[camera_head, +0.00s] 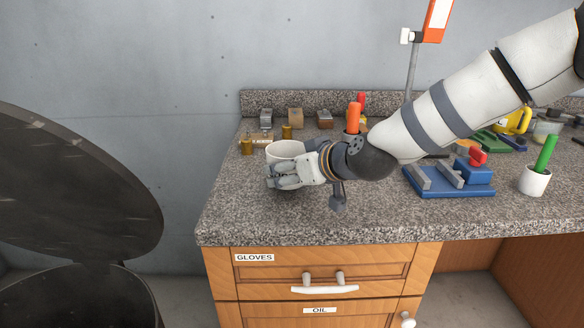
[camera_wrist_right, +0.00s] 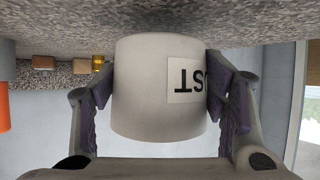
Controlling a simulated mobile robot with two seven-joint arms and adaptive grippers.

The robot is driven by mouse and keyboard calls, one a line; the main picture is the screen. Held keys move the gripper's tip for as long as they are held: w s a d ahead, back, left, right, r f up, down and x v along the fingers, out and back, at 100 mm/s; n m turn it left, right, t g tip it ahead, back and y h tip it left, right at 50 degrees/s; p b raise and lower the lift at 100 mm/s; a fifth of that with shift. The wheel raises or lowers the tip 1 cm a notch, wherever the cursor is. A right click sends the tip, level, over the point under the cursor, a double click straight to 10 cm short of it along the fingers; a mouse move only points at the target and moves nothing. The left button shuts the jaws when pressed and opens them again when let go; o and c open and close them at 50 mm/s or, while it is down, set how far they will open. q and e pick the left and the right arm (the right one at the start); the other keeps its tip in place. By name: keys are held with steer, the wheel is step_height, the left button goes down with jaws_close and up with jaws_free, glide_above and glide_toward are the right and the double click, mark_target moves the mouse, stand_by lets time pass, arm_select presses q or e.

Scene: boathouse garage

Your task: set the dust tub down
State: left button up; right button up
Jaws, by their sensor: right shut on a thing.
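The dust tub (camera_head: 286,149) is a white round tub above the left end of the speckled counter in the head view. In the right wrist view the tub (camera_wrist_right: 150,95) appears upside down, with a label whose visible letters read "UST", partly covered by a finger. My right gripper (camera_head: 281,174) is shut on the tub, one finger on each side of it. The tub looks upright and very low over the counter (camera_head: 245,217); I cannot tell whether its base touches. My left gripper is not in view.
Brass-coloured cylinders (camera_head: 247,147) and small blocks stand behind the tub. An orange-handled tool (camera_head: 354,117) stands close behind my wrist. A blue vise-like fixture (camera_head: 450,181) and a white cup with a green marker (camera_head: 535,181) are right. The counter's front left is clear. A dark bin lid (camera_head: 75,185) stands left.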

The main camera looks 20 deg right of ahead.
steer(key=shift+f, duration=0.7)
steer(key=shift+f, duration=0.35)
steer(key=o, duration=1.3)
steer(key=v, duration=1.2)
steer(key=shift+s, duration=0.1)
jaws_close()
